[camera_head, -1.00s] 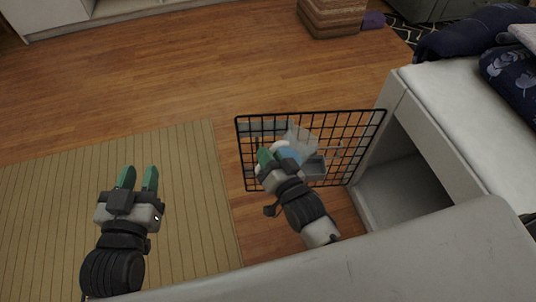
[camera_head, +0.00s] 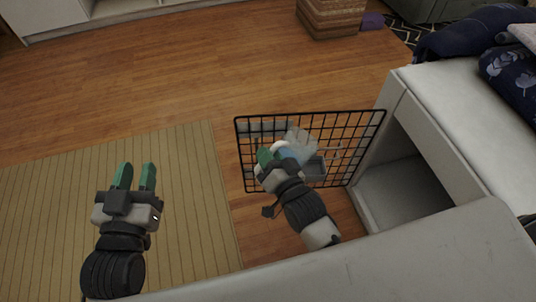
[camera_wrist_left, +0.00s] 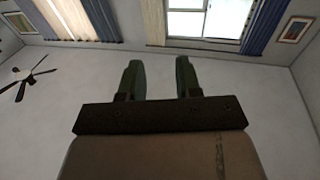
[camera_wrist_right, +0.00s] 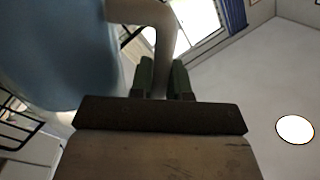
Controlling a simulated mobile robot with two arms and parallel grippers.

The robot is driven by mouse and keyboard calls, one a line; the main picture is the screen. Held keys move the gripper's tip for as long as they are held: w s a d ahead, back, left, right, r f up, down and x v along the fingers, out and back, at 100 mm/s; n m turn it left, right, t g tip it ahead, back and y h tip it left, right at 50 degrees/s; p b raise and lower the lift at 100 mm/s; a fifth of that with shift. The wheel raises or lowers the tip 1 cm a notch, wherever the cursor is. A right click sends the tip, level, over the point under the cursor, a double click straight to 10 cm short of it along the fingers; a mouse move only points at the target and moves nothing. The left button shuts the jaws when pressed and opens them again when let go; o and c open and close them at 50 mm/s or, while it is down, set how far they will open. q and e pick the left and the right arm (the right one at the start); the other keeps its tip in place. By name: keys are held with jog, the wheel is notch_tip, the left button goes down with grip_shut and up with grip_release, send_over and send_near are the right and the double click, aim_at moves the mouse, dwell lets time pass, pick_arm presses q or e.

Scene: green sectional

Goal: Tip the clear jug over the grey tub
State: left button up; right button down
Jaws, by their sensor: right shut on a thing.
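The clear jug (camera_head: 300,141), with something pale blue inside, is at the wire basket in the head view. My right gripper (camera_head: 273,156) is shut on its handle, and the jug leans to the right. In the right wrist view the blurred bluish jug body (camera_wrist_right: 60,50) fills the left, and its pale handle (camera_wrist_right: 160,40) runs down to the fingers (camera_wrist_right: 163,78). The grey tub (camera_head: 315,170) is just right of and below the jug, partly hidden. My left gripper (camera_head: 136,174) is open and empty over the mat; its fingers (camera_wrist_left: 158,78) are apart in the left wrist view.
A white cabinet (camera_head: 385,140) with an open compartment stands close on the right. A striped mat (camera_head: 60,200) lies at left.

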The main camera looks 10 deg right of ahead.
pick_arm(q)
jog(key=shift+s+d+r+t+h+b, duration=0.15)
jog(key=shift+r+t+h+b, duration=0.15)
jog(key=shift+r+t, duration=0.55)
jog(key=shift+d+r+t+h+b, duration=0.15)
jog(key=shift+r+t+h+b, duration=0.15)
jog(key=shift+r+t, duration=0.55)
pick_arm(e)
jog(key=shift+w+d+r+m, duration=0.1)
jog(key=shift+d+r+m, duration=0.15)
jog(key=shift+m, duration=0.45)
pick_arm(q)
jog(key=shift+s+r+t+b, duration=0.35)
jog(key=shift+r+t, duration=0.25)
jog(key=shift+r, duration=0.2)
pick_arm(e)
jog(key=shift+d+m, duration=0.15)
jog(key=shift+m, duration=0.15)
dwell(0.3)
